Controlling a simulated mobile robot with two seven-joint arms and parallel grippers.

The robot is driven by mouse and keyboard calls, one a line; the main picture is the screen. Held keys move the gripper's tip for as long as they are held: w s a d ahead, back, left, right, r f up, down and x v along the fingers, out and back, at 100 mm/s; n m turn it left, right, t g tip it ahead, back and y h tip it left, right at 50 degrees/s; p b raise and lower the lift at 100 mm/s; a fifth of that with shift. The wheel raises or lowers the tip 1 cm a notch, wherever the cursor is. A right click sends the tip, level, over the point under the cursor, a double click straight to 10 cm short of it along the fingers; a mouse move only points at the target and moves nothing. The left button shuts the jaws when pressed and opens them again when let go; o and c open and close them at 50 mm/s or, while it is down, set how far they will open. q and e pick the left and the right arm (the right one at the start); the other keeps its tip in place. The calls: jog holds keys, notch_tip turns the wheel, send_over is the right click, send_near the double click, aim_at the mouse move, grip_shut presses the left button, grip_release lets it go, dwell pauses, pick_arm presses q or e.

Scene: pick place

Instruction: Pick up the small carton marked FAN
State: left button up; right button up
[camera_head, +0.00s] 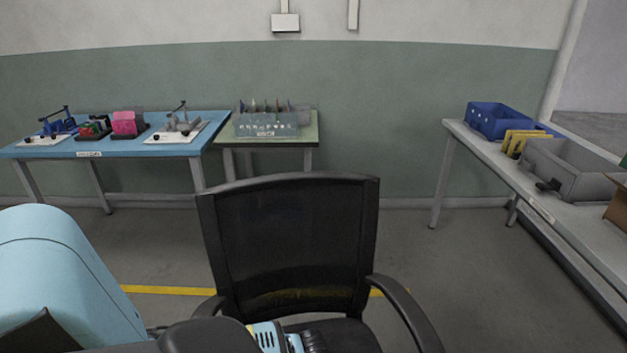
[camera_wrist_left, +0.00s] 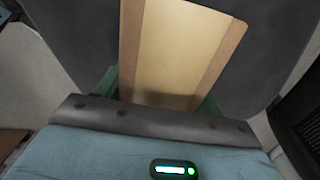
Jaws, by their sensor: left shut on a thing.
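A tan cardboard carton (camera_wrist_left: 178,50) with a lighter middle band shows in the left wrist view. No FAN marking is visible on the face turned to this camera. My left gripper (camera_wrist_left: 168,62) is shut on the carton, with dark finger parts at both sides and green edges beside it. In the head view my light blue left arm enters at lower left; the carton cannot be made out there. My right gripper is in neither view.
A black mesh chair (camera_head: 290,235) stands close in front. A blue table (camera_head: 110,149) with several fixtures and a green table (camera_head: 268,142) stand by the wall. The right bench (camera_head: 500,158) holds a blue crate (camera_head: 497,118), yellow items (camera_head: 518,142) and a grey bin (camera_head: 570,170).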

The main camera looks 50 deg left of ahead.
pick_arm(q)
notch_tip(320, 180, up, 4)
jog(key=shift+w+r+p, duration=0.1)
jog(key=shift+p, duration=0.45)
jog(key=s+d+p, duration=0.1)
jog(key=s+d, duration=0.7)
jog(key=s, duration=0.6)
jog(key=shift+d+r, duration=0.2)
jog(key=shift+r, duration=0.2)
